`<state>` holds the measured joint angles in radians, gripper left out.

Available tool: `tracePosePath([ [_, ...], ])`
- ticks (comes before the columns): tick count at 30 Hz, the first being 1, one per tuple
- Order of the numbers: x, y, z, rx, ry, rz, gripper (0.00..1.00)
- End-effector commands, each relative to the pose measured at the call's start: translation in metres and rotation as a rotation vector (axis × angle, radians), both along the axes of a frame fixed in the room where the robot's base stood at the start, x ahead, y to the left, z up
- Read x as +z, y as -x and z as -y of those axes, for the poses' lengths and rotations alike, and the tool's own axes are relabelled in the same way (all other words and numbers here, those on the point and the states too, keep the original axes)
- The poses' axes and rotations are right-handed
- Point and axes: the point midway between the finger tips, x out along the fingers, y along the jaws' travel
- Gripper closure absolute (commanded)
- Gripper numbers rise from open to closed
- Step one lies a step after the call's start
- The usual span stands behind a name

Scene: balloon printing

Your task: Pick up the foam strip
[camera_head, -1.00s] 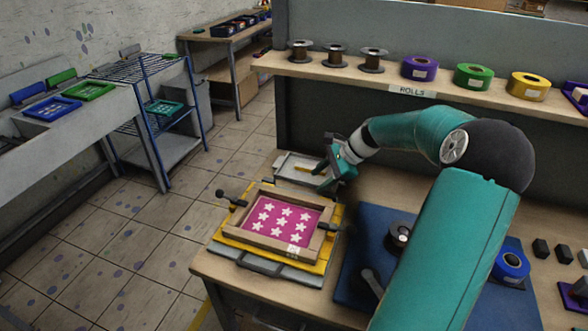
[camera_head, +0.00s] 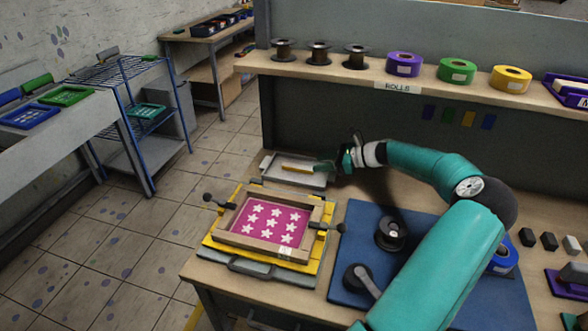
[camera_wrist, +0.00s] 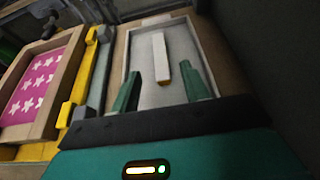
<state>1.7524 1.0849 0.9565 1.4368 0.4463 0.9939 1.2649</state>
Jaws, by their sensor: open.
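The foam strip, pale on top with a yellow end, lies in a shallow grey tray (camera_head: 272,171) at the back of the table; the strip (camera_head: 297,169) shows as a thin yellow line in the head view. In the wrist view the strip (camera_wrist: 159,50) lies lengthwise in the tray (camera_wrist: 197,57), its yellow end towards me. My gripper (camera_head: 322,167) is at the tray's right side. In the wrist view my gripper (camera_wrist: 160,74) is open and empty, its green fingers on either side of the strip's near end. I cannot tell its exact height above the tray.
A wooden frame with a pink star-patterned screen (camera_head: 268,219) stands on a yellow base just in front of the tray. A blue mat (camera_head: 350,229) with dark rollers lies to its right. A shelf with rolls (camera_head: 404,64) rises behind.

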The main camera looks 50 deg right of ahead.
Motion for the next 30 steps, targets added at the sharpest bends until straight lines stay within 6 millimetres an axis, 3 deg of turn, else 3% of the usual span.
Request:
tracePosePath([
  [6, -0.015, -0.032, -0.017, 0.003, 0.0, 0.0, 0.55],
  [11, -0.018, -0.043, -0.022, 0.003, 0.001, 0.0, 0.55],
  [21, -0.031, -0.084, -0.045, 0.007, 0.0, 0.0, 0.55],
  [29, -0.033, -0.087, -0.046, 0.005, 0.002, 0.0, 0.55],
  [30, -0.033, -0.087, -0.046, 0.005, 0.002, 0.0, 0.58],
])
